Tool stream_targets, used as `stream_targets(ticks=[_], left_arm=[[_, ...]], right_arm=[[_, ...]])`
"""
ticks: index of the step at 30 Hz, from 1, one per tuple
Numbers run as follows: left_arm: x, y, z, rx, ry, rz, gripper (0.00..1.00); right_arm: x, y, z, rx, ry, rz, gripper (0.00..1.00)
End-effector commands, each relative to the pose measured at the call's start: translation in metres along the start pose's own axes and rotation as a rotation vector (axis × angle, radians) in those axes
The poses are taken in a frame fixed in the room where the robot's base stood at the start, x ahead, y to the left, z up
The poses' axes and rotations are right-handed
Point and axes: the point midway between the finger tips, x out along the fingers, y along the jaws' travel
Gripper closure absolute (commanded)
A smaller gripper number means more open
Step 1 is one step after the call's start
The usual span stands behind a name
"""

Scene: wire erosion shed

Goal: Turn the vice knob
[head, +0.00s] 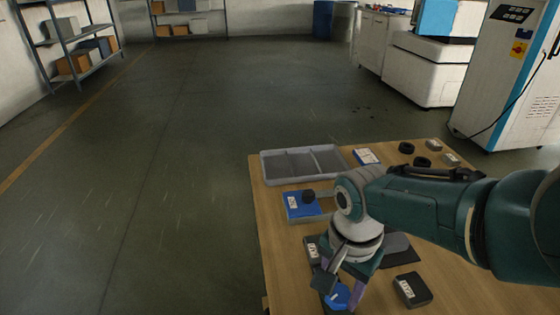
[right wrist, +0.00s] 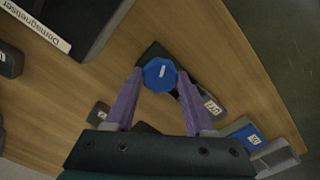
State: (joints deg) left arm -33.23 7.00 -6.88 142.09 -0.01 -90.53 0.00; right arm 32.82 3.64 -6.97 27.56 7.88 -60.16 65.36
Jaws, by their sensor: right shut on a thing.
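The vice knob is a blue faceted knob (right wrist: 160,75) with a white line on its top. It also shows low in the head view (head: 337,298), near the table's front left part. My right gripper (right wrist: 160,84) is shut on it, one purple finger on each side. In the head view, my right gripper (head: 343,291) points down at the knob, partly hidden by its own wrist. A dark body (right wrist: 152,52) shows beside and under the knob; how they join is hidden. My left gripper is in neither view.
Close to the knob stands a dark labelled block (right wrist: 212,106). A blue labelled block (head: 300,205), a grey divided tray (head: 268,178) and a black labelled block (head: 412,290) are on the wooden table (head: 262,225). A dark device labelled Demagnetiser (right wrist: 75,22) is also near. Floor left is clear.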

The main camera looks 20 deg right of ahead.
Motion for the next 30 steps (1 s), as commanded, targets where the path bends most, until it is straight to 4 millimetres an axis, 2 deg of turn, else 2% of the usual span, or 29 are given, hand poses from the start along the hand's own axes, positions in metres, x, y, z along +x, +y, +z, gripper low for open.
stream_targets(ticks=[5, 6, 13, 23, 26, 30], left_arm=[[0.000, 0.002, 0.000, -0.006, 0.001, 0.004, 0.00], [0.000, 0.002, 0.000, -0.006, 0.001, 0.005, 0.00], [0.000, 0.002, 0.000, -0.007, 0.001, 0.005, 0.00], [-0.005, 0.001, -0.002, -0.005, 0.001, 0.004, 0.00], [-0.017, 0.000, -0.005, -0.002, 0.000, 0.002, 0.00], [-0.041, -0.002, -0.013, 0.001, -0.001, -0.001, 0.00]], right_arm=[[0.000, 0.000, -0.001, 0.002, 0.002, -0.001, 1.00], [0.000, 0.000, -0.001, 0.002, 0.002, -0.001, 0.44], [0.000, 0.000, -0.001, 0.001, 0.001, -0.001, 0.18], [-0.006, 0.000, 0.000, 0.000, 0.001, -0.001, 0.16], [-0.019, 0.000, 0.000, -0.001, 0.001, -0.001, 0.16], [-0.047, 0.000, -0.001, 0.000, 0.001, -0.002, 0.16]])
